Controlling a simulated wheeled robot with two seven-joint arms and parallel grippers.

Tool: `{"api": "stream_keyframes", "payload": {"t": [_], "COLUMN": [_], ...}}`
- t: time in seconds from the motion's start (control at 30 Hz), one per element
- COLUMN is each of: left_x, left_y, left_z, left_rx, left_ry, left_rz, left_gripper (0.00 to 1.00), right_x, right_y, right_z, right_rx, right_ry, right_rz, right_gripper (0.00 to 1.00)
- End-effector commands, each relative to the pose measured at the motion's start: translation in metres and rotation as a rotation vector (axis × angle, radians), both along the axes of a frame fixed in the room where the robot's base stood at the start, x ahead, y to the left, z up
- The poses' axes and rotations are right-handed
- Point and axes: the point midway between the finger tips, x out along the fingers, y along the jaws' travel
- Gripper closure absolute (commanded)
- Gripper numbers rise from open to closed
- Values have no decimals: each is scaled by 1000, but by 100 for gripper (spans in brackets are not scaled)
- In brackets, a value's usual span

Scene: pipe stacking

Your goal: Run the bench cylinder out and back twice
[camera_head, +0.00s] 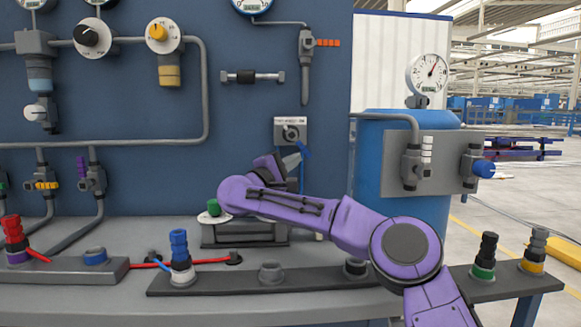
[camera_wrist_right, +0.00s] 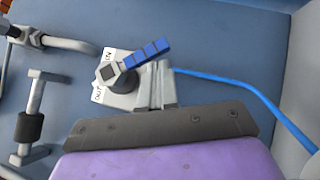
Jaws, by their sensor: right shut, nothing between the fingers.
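A grey valve plate (camera_head: 291,132) with a blue lever (camera_head: 304,150) is on the blue panel. The wrist view shows IN and OUT labels on the plate (camera_wrist_right: 97,95) and the blue lever (camera_wrist_right: 148,53) pointing up and right, on the IN side. My right gripper (camera_head: 293,161) is shut and empty, just below the valve. In the wrist view its fingertips (camera_wrist_right: 154,72) are close beside the lever's pivot; contact cannot be told. A rod with a black block (camera_head: 245,77) between two end pieces, possibly the cylinder, is on the panel; the block (camera_wrist_right: 30,127) sits near mid-rod. My left gripper is out of view.
A blue hose (camera_wrist_right: 245,84) runs right from the valve. Grey pipes (camera_head: 205,90) and gauges surround it. A blue tank (camera_head: 387,165) with a valve panel (camera_head: 440,160) stands at right. Capped fittings (camera_head: 180,250) line the bench front, and a dark box (camera_head: 240,235) sits below my arm.

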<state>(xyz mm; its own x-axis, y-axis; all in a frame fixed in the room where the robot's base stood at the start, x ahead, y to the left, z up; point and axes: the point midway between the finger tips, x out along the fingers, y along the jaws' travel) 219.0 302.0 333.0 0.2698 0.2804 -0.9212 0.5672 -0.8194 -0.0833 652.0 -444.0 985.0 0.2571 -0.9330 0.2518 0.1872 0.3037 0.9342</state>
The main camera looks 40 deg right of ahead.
Motion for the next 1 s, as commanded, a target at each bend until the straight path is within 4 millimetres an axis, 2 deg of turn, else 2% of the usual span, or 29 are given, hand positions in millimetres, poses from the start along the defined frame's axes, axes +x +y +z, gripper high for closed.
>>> {"api": "stream_keyframes", "payload": {"t": [0.4,0.47,0.7,0.8,1.0], "left_x": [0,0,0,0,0], "left_y": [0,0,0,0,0], "left_z": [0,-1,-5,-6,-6], "left_rx": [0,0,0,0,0], "left_ry": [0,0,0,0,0], "left_rz": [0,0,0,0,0], "left_gripper": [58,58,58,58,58], "right_x": [0,-1,-14,-17,-20], "right_y": [2,8,52,64,71], "right_z": [0,-1,-14,-17,-19], "right_rx": [-1,-2,-3,-2,0], "right_ry": [0,0,0,0,0], "right_rz": [1,4,4,1,0], "right_gripper": [100,100,100,100,100]}}
